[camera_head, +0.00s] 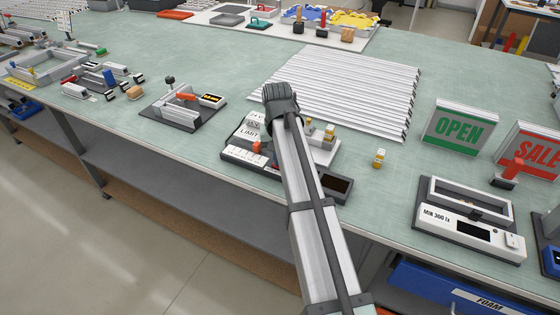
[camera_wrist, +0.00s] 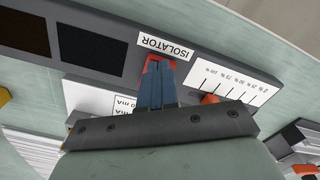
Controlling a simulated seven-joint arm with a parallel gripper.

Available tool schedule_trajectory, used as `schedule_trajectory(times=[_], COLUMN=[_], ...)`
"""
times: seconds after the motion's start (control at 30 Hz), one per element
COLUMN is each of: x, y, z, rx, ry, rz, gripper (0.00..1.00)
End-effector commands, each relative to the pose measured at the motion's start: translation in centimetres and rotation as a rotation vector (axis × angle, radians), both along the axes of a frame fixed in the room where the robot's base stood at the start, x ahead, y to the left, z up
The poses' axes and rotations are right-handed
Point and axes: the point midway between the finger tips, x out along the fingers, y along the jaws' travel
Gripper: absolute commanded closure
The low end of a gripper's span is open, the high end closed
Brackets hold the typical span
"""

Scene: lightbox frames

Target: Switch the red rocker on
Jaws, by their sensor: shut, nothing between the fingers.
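The red rocker (camera_wrist: 174,60) shows in the wrist view beside the white ISOLATOR label (camera_wrist: 165,46) on a dark panel. My gripper (camera_wrist: 158,68) has its blue-grey fingers together, with the tips at the rocker and covering much of it. I cannot tell whether the tips touch it or which way it is tipped. In the head view my arm covers the middle of the panel unit (camera_head: 238,157), and my fingers are hidden behind it.
An orange slider knob (camera_wrist: 210,98) sits by a percent scale (camera_wrist: 225,82); it also shows in the head view (camera_head: 257,147). White rails (camera_head: 350,85) lie behind. A light meter box (camera_head: 470,222) stands at front right.

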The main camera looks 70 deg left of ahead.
Motion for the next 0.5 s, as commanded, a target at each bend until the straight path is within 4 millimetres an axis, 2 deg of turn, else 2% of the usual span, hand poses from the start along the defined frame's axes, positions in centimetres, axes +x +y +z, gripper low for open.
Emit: schedule_trajectory(times=[0.27,0.5], x=[0.03,0.03], y=[0.02,0.03], z=[-0.39,0.03], rx=[0.001,0.0], ry=[-0.001,-0.001], rz=[0.0,0.0], gripper=[1.0,1.0])
